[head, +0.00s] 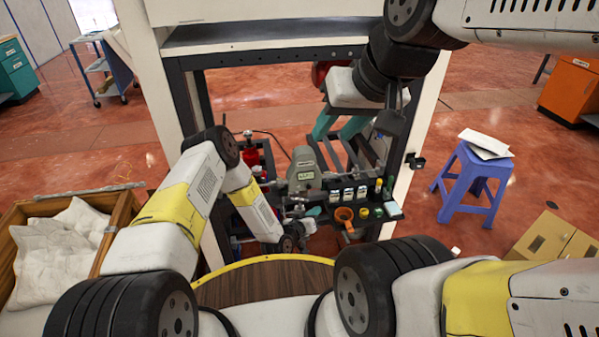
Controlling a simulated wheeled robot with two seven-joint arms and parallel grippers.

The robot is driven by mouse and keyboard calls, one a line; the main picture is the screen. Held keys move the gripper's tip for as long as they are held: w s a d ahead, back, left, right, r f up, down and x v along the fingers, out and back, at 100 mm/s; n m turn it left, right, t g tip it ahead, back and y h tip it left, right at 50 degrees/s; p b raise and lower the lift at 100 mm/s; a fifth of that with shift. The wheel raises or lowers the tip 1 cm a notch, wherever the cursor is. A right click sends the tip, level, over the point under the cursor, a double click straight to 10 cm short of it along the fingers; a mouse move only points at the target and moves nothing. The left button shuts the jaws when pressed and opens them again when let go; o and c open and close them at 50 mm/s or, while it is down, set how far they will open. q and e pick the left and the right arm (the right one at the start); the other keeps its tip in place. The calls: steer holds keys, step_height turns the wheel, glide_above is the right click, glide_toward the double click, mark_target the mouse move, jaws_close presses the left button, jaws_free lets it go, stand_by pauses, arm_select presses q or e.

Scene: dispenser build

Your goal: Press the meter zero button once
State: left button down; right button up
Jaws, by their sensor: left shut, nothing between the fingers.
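A grey meter (304,165) with a small pale display stands in the middle of the head view, on the dark equipment inside the frame. Its zero button is too small to make out. My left gripper (298,207) is small in the picture, just below the meter at the end of my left forearm. It is shut and empty; I cannot tell whether it touches anything. My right gripper (390,121) is a dark shape higher up and to the right of the meter, apart from it. Its fingers are not clear enough to tell open from shut.
A dark shelf (389,215) right of the meter holds several small bottles, and an orange funnel-like cup (344,214) sits at its front. A white and dark frame (187,100) surrounds the equipment. A purple stool (467,187) stands at right, a wooden crate (122,210) at left.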

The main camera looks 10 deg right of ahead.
arm_select(q)
steer(key=shift+w, duration=0.15)
steer(key=w, duration=0.8)
steer(key=shift+w+a, duration=0.2)
steer(key=shift+w, duration=0.1)
steer(key=shift+w, duration=0.1)
stand_by(1.9)
steer(key=shift+w, duration=0.3)
steer(key=shift+w, duration=0.5)
stand_by(0.8)
steer(key=shift+s, duration=0.9)
steer(key=shift+s, duration=0.1)
steer(key=shift+s+d, duration=0.1)
steer(key=shift+s, duration=2.3)
